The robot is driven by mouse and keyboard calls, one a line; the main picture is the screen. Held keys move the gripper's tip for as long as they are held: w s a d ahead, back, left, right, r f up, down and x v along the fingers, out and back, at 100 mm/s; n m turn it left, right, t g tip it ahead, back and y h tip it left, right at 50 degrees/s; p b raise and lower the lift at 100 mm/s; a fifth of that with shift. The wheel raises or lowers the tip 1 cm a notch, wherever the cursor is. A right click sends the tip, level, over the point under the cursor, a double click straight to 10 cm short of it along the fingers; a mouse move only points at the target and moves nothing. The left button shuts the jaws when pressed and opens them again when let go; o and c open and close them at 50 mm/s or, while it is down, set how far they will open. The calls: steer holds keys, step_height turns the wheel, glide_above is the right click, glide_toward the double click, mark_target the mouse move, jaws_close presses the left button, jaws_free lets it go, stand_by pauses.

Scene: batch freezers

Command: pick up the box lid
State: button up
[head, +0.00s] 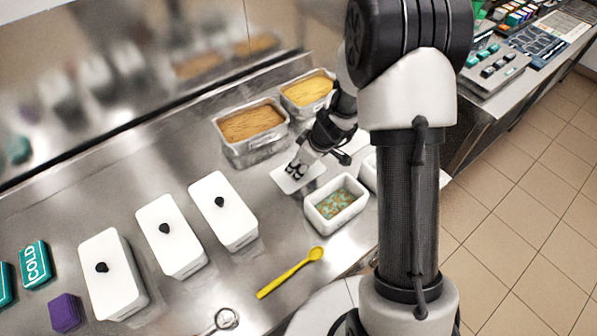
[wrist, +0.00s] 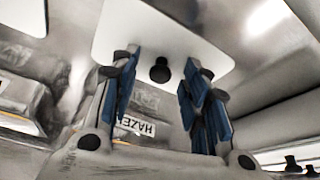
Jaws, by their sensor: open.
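The box lid (head: 283,178) is a flat white plate lying on the steel counter, left of an open white box (head: 334,221) with speckled greenish-orange contents. In the wrist view the lid (wrist: 120,35) shows its black knob (wrist: 160,70) between my fingers. My gripper (head: 297,168) is over the lid, pointing down at it. In the wrist view my gripper (wrist: 160,72) is open, with a blue-padded finger on each side of the knob and gaps between. It holds nothing. In the head view my fingers hide the knob.
Steel pans of brown (head: 251,123) and yellow (head: 307,90) contents stand just behind the lid. Several lidded white boxes (head: 222,209) stand to the left. A yellow spoon (head: 291,272) lies in front. Bare counter lies left of the lid.

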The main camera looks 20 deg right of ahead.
steer(key=shift+c, duration=0.2)
steer(key=c, duration=0.9)
steer(key=shift+r, duration=0.15)
